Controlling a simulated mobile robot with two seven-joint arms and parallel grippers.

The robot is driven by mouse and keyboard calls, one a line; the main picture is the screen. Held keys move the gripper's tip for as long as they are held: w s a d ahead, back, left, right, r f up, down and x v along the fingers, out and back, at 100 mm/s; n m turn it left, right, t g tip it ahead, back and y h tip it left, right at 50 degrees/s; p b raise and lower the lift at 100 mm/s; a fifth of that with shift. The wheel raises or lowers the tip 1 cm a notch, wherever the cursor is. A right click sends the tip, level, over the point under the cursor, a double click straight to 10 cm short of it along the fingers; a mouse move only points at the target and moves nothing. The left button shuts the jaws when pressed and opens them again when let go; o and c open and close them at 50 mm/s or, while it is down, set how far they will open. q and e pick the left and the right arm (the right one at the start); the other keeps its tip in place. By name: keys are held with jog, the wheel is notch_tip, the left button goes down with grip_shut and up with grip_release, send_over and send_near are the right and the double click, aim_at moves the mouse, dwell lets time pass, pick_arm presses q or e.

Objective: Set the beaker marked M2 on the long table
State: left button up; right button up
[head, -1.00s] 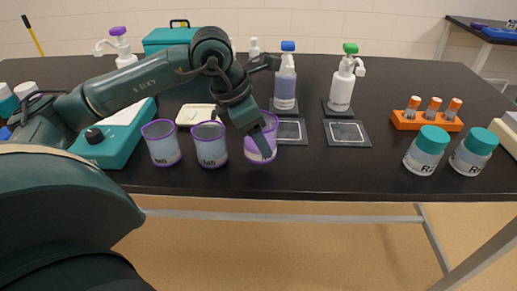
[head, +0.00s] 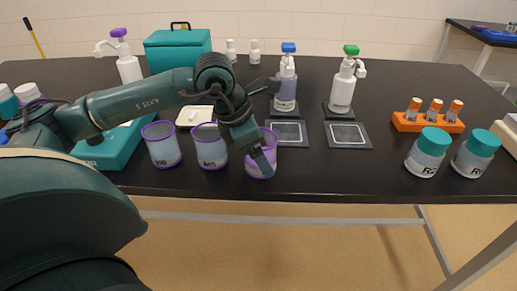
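The beaker (head: 269,146) with a purple rim and pale contents is in the head view, right of two similar beakers near the table's front edge. My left gripper (head: 262,160) reaches down over its near side and is shut on its wall. The gripper covers much of its front, so I cannot read its mark. It looks upright, low over or on the long black table (head: 330,176); I cannot tell whether its base touches. My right gripper is out of view.
Two purple-rimmed beakers (head: 162,146) (head: 210,147) stand close on the left. Dark pads (head: 347,135) and pump bottles (head: 341,92) are behind. Teal-capped jars (head: 427,153) and an orange rack (head: 402,122) stand right. The table front between beaker and jars is clear.

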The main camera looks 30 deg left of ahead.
pick_arm(q)
jog(key=p+v, duration=0.1)
jog(key=v, duration=1.1)
jog(key=shift+r, duration=0.2)
jog(key=shift+w+d, duration=0.1)
